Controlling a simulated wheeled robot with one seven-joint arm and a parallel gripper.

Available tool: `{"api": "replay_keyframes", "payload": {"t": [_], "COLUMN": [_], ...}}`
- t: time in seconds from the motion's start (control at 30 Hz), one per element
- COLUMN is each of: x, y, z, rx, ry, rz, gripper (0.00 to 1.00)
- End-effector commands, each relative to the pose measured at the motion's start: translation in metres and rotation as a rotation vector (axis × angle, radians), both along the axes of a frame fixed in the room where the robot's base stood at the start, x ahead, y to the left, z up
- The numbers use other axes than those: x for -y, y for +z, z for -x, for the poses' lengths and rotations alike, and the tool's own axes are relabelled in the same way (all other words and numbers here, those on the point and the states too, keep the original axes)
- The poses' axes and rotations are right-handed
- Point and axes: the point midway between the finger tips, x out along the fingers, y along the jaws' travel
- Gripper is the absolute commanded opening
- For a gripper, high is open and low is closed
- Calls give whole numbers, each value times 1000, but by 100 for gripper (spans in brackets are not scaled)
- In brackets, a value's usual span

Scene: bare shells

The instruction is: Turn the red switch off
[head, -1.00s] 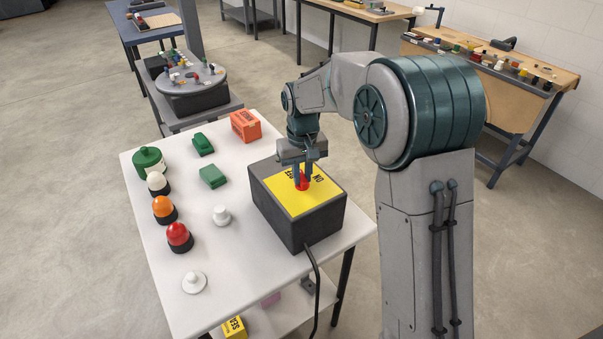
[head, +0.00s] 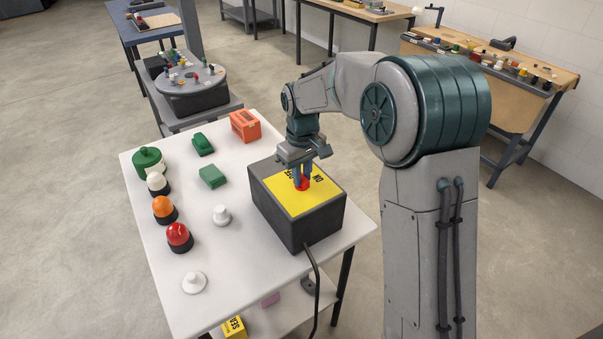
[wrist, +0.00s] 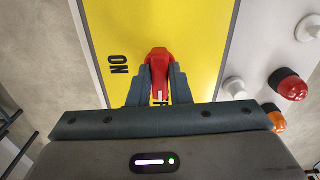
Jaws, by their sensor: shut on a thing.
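The red switch (wrist: 158,62) is a knob on the yellow top plate (head: 320,193) of a dark box (head: 285,218). In the head view the red switch (head: 303,184) shows only partly below my gripper (head: 302,182). My gripper (wrist: 158,84) points down and is shut on the switch, one finger on each side. A white mark on the knob's near end points down the wrist picture toward a label partly hidden by the fingers. The ON label (wrist: 119,63) is clear to the left of the knob.
The box stands on a white table (head: 245,275). Left of it are a white knob (head: 221,215), a red lamp (head: 179,237), an orange lamp (head: 164,209) and green blocks (head: 212,177). An orange box (head: 245,126) stands behind. A black cable (head: 316,275) hangs in front.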

Motion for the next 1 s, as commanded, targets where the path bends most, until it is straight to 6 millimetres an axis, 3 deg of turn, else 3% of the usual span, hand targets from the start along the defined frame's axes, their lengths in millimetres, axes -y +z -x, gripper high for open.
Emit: {"api": "replay_keyframes", "payload": {"t": [0.1, 0.13, 0.2, 0.57, 0.73, 1.0], "x": [-1, -1, -1, 0, 0, -1], "y": [0, 0, 0, 6, 33, 95], "z": [0, 0, 0, -1, -1, -1], "rx": [2, 2, 2, 4, 6, 6], "ry": [3, 3, 2, -2, -1, 0], "rz": [-1, -1, -1, -2, -2, -2], "gripper": [0, 26, 38, 38, 38, 38]}}
